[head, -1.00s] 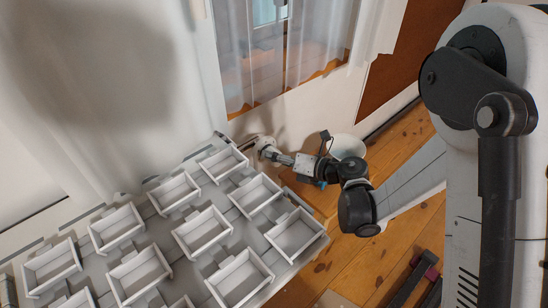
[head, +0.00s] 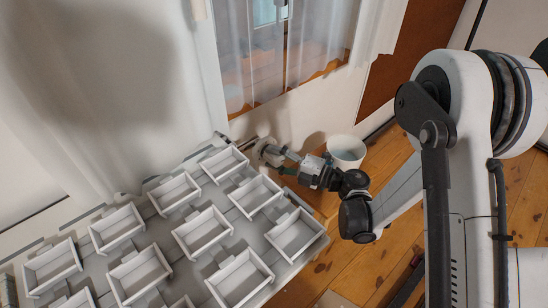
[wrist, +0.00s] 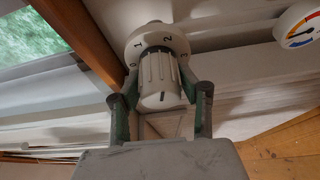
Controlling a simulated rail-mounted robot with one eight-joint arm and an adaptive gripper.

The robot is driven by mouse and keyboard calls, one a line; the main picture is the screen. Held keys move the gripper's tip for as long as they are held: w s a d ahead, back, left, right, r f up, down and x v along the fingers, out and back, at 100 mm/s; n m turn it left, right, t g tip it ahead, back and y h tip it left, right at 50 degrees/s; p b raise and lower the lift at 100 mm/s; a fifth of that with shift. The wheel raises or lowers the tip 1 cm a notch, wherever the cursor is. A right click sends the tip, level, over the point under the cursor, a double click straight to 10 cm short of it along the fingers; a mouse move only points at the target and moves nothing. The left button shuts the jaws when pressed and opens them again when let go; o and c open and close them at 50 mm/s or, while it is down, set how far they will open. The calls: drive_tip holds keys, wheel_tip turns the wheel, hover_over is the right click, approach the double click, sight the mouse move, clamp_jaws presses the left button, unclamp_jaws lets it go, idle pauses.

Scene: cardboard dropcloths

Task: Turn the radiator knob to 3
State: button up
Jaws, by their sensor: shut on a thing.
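The radiator knob (wrist: 158,78) is a pale ribbed cap in the wrist view. Behind it is a round collar (wrist: 143,39) marked 0, 1, 2 and 3 from left to right.
A round gauge with a coloured scale (wrist: 299,24) is at the wrist view's upper right. In the head view, a grey surface (head: 215,185) with several white open trays lies left of my arm. A white bucket (head: 346,150) stands close behind my wrist. Wooden floor is at right.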

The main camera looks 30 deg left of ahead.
drive_tip(key=shift+m, duration=0.3)
idle(0.4)
drive_tip(key=o, duration=1.1)
drive_tip(key=shift+o, duration=0.2)
drive_tip(key=shift+r, duration=0.1)
